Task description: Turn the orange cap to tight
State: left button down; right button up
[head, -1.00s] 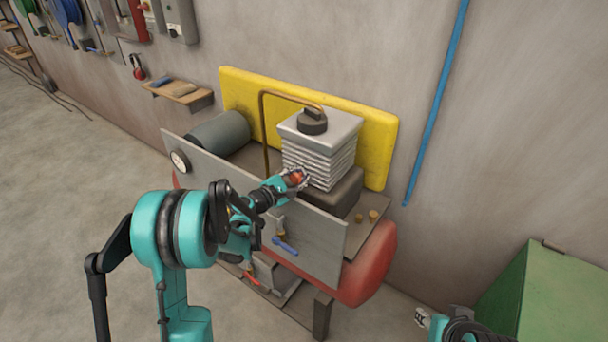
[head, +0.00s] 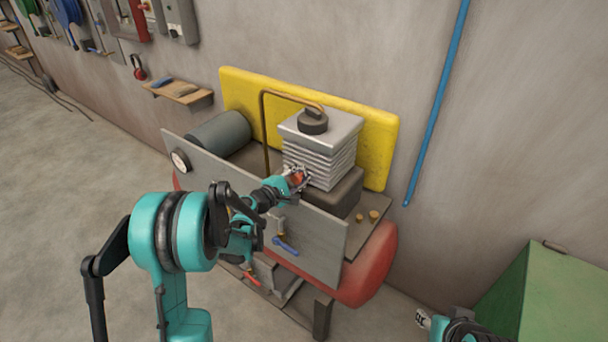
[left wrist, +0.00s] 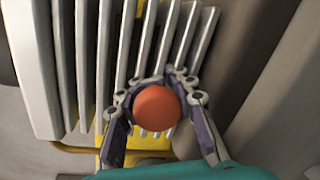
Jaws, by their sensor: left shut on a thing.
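The orange cap (left wrist: 157,108) is round and sits between the fingers of my left gripper in the left wrist view. It shows as a small orange patch (head: 297,178) in the head view, in front of the finned grey block (head: 318,160) of the machine. My left gripper (head: 300,176) is shut on the cap, with a finger on each side of it (left wrist: 157,95). The cap's underside and its seat are hidden. My right gripper (head: 422,318) is at the bottom right of the head view, far from the cap; its fingers are too small to read.
A grey panel (head: 318,232) with a gauge (head: 180,161) and a blue-handled valve (head: 286,246) stands in front of the fins. A bent brown pipe (head: 264,125) rises left of the block. A yellow panel (head: 375,135) stands behind. A green box (head: 560,300) is at lower right.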

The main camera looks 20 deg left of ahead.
pick_arm(q)
jog(key=c, duration=1.2)
grip_release()
jog(key=shift+s+d+f, duration=0.1)
jog(key=shift+d, duration=0.05)
